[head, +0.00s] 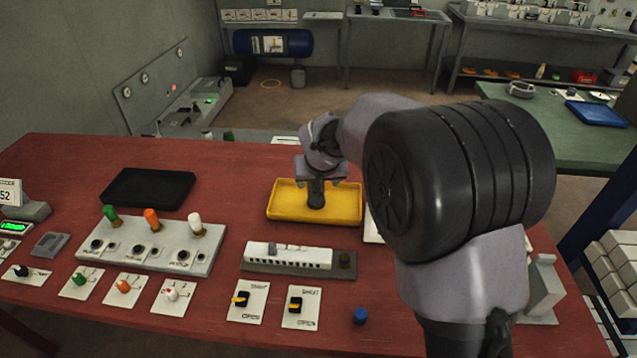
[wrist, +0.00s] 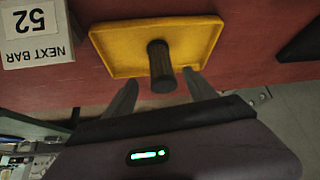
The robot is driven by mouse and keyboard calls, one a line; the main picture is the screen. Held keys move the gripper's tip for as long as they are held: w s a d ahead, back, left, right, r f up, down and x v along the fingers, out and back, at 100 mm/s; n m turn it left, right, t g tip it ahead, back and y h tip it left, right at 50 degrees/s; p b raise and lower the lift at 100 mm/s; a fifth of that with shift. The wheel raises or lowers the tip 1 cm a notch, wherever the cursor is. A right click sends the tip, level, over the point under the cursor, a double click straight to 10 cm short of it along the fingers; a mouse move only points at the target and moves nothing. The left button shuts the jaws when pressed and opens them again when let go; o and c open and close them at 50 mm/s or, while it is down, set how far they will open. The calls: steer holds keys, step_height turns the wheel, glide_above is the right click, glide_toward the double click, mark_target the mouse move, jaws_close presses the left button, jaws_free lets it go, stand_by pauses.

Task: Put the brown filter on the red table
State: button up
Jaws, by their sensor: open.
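A dark brownish cylinder, which looks like the brown filter (wrist: 160,68), stands in the yellow tray (wrist: 118,66) in the wrist view. The tray lies on the red table (head: 60,165), and it shows in the head view (head: 345,208) too. My gripper (wrist: 160,80) is open, with one finger on each side of the cylinder's near end. I cannot tell whether the fingers touch it. In the head view my gripper (head: 318,172) is over the tray, and the dark cylinder (head: 316,196) shows just below it.
A black tray (head: 148,188) lies left of the yellow one. In front stand a panel with green, orange and white knobs (head: 150,245) and a white slotted block (head: 290,258). A blue cap (head: 360,316) is near the front edge. Red tabletop between the two trays is bare.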

steer(key=s+d+r+m, duration=0.2)
steer(key=s+d+r, duration=0.45)
steer(key=s, duration=0.35)
steer(key=s+d+r+m, duration=0.2)
steer(key=s+d+r, duration=0.45)
steer(key=s, duration=0.35)
steer(key=s+d+f+m, duration=0.1)
steer(key=s+f+m, duration=0.1)
steer(key=s, duration=1.4)
steer(key=shift+d+g+y, duration=0.25)
steer(key=shift+g+y, duration=0.05)
steer(key=shift+y, duration=0.1)
steer(key=shift+f, duration=0.1)
